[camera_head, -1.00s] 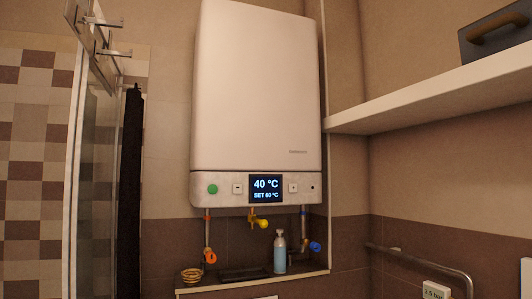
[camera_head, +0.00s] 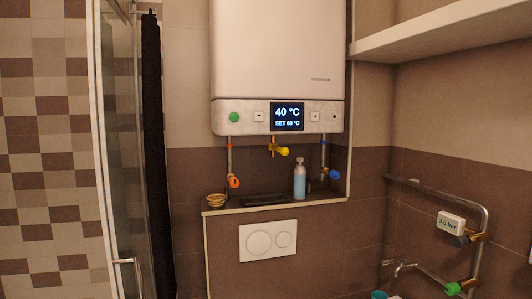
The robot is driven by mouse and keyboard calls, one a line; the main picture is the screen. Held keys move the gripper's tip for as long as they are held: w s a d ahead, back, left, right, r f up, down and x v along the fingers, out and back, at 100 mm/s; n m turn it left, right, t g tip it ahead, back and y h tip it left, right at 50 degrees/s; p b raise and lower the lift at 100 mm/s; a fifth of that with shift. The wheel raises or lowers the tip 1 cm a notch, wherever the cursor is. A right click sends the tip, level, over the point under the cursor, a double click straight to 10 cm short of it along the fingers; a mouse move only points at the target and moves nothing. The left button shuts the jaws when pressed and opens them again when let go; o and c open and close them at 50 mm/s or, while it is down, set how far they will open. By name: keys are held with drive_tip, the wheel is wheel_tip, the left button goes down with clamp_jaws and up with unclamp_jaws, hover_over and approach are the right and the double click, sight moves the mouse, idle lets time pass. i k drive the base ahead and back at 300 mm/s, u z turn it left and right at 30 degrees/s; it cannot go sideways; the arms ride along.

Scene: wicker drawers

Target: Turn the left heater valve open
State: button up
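A white water heater (camera_head: 277,60) hangs on the wall, with a display reading 40 °C and SET 60 °C. Under it are three valves on pipes. The left heater valve (camera_head: 234,182) has an orange-red handle on a copper pipe. The middle valve (camera_head: 279,151) has a yellow handle. The right valve (camera_head: 334,174) has a blue handle. The exact turn of the left handle is too small to tell. My gripper is not in view.
A ledge (camera_head: 225,208) below the valves holds a small wicker bowl (camera_head: 215,200), a dark tray (camera_head: 265,200) and a blue bottle (camera_head: 299,179). A flush plate (camera_head: 267,240) is below. A glass shower door (camera_head: 122,150) stands left; a metal rail (camera_head: 440,192) and a shelf (camera_head: 440,30) are right.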

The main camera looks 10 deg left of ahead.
sight(234, 182)
drive_tip(key=k, duration=0.6)
drive_tip(key=u, duration=0.55)
drive_tip(key=i, duration=1.45)
drive_tip(key=z, duration=0.65)
